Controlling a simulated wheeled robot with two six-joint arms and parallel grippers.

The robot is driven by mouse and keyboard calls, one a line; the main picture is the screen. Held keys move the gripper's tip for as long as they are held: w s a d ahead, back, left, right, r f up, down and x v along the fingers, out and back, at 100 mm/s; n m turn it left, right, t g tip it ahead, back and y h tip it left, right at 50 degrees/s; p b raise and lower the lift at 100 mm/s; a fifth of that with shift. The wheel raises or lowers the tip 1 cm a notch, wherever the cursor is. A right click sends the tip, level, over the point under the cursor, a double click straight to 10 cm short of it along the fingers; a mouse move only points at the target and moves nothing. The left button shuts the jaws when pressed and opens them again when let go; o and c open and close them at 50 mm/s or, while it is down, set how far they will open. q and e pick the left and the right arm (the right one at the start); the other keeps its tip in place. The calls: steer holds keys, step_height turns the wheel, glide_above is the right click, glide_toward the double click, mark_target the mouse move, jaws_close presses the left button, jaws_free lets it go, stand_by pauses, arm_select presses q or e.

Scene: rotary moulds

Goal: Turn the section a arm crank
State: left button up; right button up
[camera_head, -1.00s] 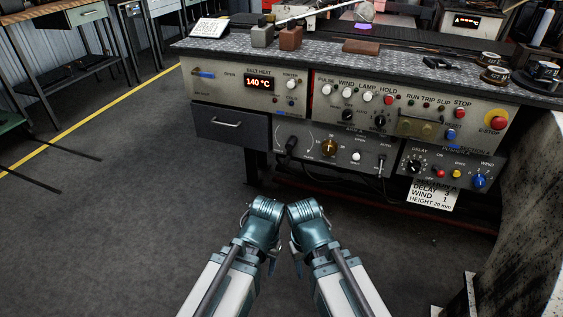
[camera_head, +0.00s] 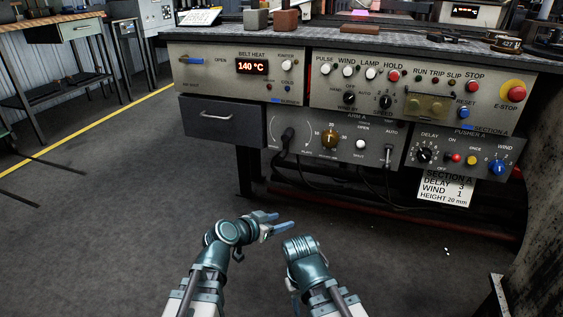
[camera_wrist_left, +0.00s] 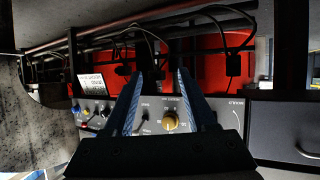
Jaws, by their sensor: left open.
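The arm A panel (camera_head: 345,152) is the lower middle grey panel on the bench front. Its black crank (camera_head: 288,136) sits at the panel's left end, inside a printed arc. My left gripper (camera_head: 276,221) is open and empty, in front of and below the panel, its blue fingers pointing right. In the left wrist view its two fingers (camera_wrist_left: 159,100) frame part of the panel, which shows upside down with a brass knob (camera_wrist_left: 170,121). I cannot make out the crank there. My right gripper (camera_head: 300,246) is low in front of the bench, its fingers not clearly visible.
A drawer (camera_head: 222,118) lies left of the panel, and the pusher A panel (camera_head: 460,155) lies right. A sign (camera_head: 446,188) hangs below. Cables and a red rail run under the bench. The floor in front is clear.

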mark_target(281, 157)
arm_select(q)
steer(key=w+a+r+n+t+y, duration=0.1)
steer(key=w+a+r+t+y, duration=0.1)
steer(key=w+r+t, duration=0.3)
step_height(281, 157, up, 5)
steer(key=a+t, duration=0.1)
steer(key=t, duration=0.1)
steer(key=shift+w+a+f+n+t+y, duration=0.15)
steer(key=shift+w+a+n+t+y, duration=0.15)
steer(key=shift+a+n+y, duration=0.1)
steer(key=x, duration=1.3)
steer(key=shift+w+d, duration=0.15)
steer(key=shift+w, duration=0.15)
jaws_close()
